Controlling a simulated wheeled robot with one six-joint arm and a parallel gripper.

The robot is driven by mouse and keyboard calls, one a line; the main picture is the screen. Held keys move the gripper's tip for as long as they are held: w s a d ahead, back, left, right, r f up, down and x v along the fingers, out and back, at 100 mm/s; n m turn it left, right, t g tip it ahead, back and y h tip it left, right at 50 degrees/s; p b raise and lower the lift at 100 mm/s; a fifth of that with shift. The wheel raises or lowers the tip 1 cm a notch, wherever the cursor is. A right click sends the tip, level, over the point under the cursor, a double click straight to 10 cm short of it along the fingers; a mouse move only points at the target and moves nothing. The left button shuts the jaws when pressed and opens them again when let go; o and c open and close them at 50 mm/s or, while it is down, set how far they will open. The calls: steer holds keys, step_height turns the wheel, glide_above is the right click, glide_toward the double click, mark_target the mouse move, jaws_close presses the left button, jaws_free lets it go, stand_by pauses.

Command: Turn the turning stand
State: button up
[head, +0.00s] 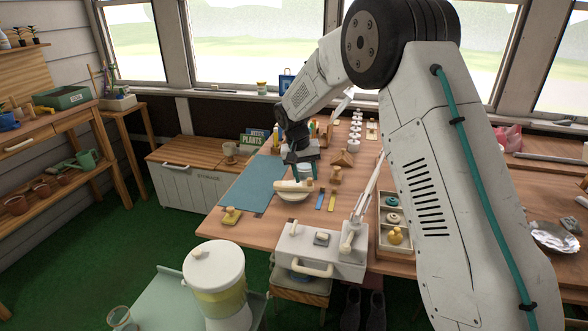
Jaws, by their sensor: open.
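A pale round piece (293,197), which looks like the turning stand, sits on the wooden table at the right edge of the blue mat. A cream-coloured elongated part (289,185) lies across its top. My gripper (304,178) points down just above and behind it, with its fingers apart. A small whitish object shows between or behind the fingers; I cannot tell which. My gripper hides part of the area behind the stand, and I cannot tell whether a fingertip touches it.
The blue mat (249,183) lies left of the stand. A white box (321,249) with a handle stands in front. A tray (393,235) and a wooden piece (334,175) are to the right.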

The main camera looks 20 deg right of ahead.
steer(key=shift+m+t, duration=0.6)
steer(key=shift+m, duration=0.1)
steer(key=w+f, duration=0.1)
steer(key=w, duration=0.1)
steer(key=w+f, duration=0.2)
steer(key=w, duration=0.1)
steer(key=w+f, duration=0.1)
steer(key=w, duration=0.2)
steer(key=shift+a+f, duration=0.15)
steer(key=shift+a, duration=0.15)
steer(key=w, duration=0.2)
steer(key=w+m+t, duration=0.1)
steer(key=shift+w+r, duration=0.2)
steer(key=shift+w, duration=0.2)
steer(key=shift+m+t, duration=0.7)
steer(key=shift+m, duration=0.2)
steer(key=w+f, duration=0.1)
steer(key=w+d+f, duration=0.1)
steer(key=w, duration=0.1)
steer(key=w+f, duration=0.2)
steer(key=shift+w+d+f, duration=0.1)
steer(key=shift+w+d, duration=0.05)
steer(key=shift+d, duration=0.2)
jaws_close()
